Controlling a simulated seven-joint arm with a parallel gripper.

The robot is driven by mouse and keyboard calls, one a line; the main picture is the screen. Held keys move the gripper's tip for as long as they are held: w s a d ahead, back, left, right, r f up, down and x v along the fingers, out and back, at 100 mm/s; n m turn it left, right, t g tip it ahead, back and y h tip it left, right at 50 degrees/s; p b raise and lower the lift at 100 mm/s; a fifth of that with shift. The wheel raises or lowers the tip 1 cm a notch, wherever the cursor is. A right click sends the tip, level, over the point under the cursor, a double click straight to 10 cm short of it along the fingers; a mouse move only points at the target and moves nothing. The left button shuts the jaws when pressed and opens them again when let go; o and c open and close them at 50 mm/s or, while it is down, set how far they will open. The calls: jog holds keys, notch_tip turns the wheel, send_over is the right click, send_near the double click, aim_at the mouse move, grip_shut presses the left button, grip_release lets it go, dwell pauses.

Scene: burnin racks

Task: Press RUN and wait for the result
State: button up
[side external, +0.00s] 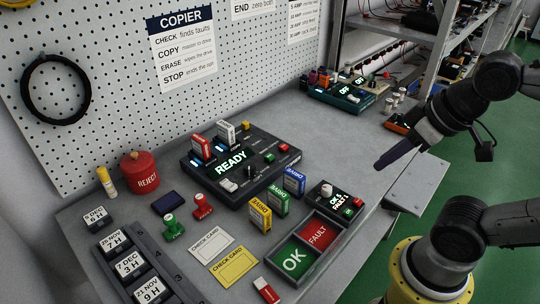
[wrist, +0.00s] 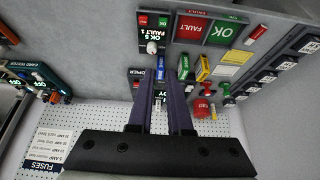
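The copier (side external: 213,188), a dark console, stands on the bench near the pegboard. Its display (side external: 231,162) reads READY. A red drive (side external: 200,147) and a white drive (side external: 226,132) stand upright in it. It has a green button (side external: 270,158), a red button (side external: 283,148) and a pale knob (side external: 228,185); I cannot read a RUN label. My gripper (side external: 382,163) is above the bench's right side, apart from the copier and empty. In the wrist view, my gripper's fingers (wrist: 160,92) are spread, and they partly hide the copier (wrist: 136,84).
A counter box (side external: 343,199) reads OK 5, FAULT 1, beside an OK/FAULT tray (side external: 304,219). Blue (side external: 294,180), green (side external: 278,201) and yellow (side external: 260,214) drives stand before the copier. Another console (side external: 342,97) is at the back.

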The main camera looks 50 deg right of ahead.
grip_shut()
dwell(1.3)
jog(key=w+d+r+n+t+h, duration=0.1)
jog(key=w+d+r+n+t, duration=0.1)
jog(key=w+r+t, duration=0.5)
jog(key=w+d+r+n+h, duration=0.1)
jog(key=w+d+r+n, duration=0.2)
jog(key=w, duration=0.9)
jog(key=w+a+f+n+y, duration=0.3)
jog(key=w+a+f+n, duration=0.15)
jog(key=w, duration=0.35)
jog(key=w+f+n+g, duration=0.1)
jog(key=f, duration=0.4)
jog(key=w+d+f+n+g+y, duration=0.1)
jog(key=w+f+g, duration=0.1)
jog(key=f, duration=0.3)
jog(key=shift+d+f+g, duration=0.2)
jog(key=shift+d+g, duration=0.05)
jog(key=shift+g, duration=0.05)
